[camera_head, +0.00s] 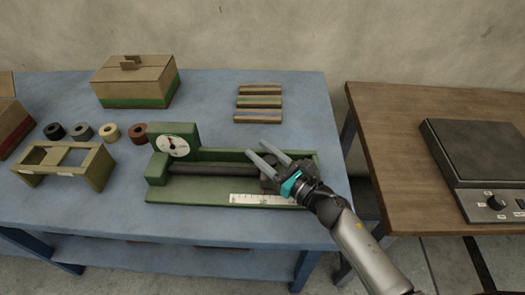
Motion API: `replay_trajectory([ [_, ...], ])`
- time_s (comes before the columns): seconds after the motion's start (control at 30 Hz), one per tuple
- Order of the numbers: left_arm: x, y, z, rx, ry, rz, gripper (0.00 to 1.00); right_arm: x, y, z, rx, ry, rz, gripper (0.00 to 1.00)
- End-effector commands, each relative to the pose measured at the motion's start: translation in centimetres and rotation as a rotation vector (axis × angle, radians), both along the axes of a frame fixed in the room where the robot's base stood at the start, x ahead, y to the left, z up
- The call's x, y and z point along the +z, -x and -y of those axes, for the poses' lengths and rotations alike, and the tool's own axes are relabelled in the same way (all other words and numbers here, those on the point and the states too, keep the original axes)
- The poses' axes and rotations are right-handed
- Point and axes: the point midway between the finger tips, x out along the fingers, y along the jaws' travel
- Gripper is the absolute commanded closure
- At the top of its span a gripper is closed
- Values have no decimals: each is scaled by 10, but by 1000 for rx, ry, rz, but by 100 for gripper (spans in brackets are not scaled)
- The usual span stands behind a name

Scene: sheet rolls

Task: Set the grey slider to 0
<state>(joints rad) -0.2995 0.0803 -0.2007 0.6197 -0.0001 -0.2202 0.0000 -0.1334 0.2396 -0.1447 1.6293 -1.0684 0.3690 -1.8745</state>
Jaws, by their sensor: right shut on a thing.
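A green measuring bench (190,190) lies on the blue table, with a dark rod (212,168) along it. A round white dial (173,146) stands at its left end, and a white scale strip (255,198) runs along the front right. The grey slider (267,182) is at the right part of the bench, near the scale, and my gripper partly hides it. My right gripper (258,151) comes in from the lower right and is shut on the slider. The slider's exact reading cannot be made out. My left gripper is not in view.
Several tape rolls (82,132) and an olive wooden stand (98,169) are at left. A cardboard box (137,88) stands behind, and several wooden strips (259,102) lie at the back. A brown table (395,140) with a dark device (478,150) is at right.

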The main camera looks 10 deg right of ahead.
Motion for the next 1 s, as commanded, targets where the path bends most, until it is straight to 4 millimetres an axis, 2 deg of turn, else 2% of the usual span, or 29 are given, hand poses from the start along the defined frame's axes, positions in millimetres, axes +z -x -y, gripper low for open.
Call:
replay_trajectory([
  [0.03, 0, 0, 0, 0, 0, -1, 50, 2, -3, 6, -15, 5, 4, 100],
  [0.27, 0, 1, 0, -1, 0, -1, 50, 2, -4, 5, -14, 5, 5, 100],
  [0.37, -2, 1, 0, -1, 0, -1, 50, 2, -7, -6, -12, 2, 7, 100],
  [0.63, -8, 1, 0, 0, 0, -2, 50, 2, -22, -61, -10, 1, 6, 100],
  [0.77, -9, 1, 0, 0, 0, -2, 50, 3, -25, -71, -11, 1, 6, 100],
  [1.0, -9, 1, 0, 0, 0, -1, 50, 4, -25, -73, -6, -1, 8, 100],
])
